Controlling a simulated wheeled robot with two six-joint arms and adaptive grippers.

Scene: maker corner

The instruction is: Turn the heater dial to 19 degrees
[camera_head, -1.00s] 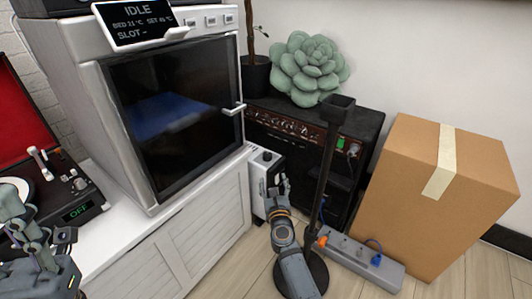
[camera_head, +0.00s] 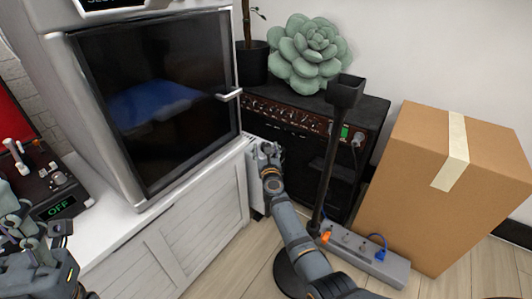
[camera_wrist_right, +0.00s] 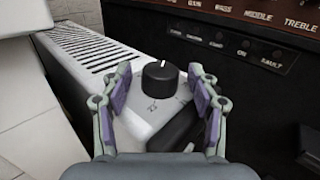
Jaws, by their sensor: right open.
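The heater is a slim white unit (camera_wrist_right: 82,52) with a slotted top, standing between the white cabinet and the black amplifier. Its black round dial (camera_wrist_right: 160,75) has a pale pointer line and sits on the heater's top, with small markings near it that I cannot read. My right gripper (camera_wrist_right: 160,88) is open, with its purple-padded fingers on either side of the dial and apart from it. In the head view the right gripper (camera_head: 264,152) covers the dial and much of the heater (camera_head: 251,175). My left gripper (camera_head: 35,235) is at the lower left, partly cut off; its jaws are unclear.
The black amplifier (camera_head: 290,140) stands right beside the heater, with a plant on top. A black stand (camera_head: 328,150) rises close to my right arm. A power strip (camera_head: 362,258) and cardboard box (camera_head: 425,200) are on the right. The white cabinet (camera_head: 180,245) borders the left.

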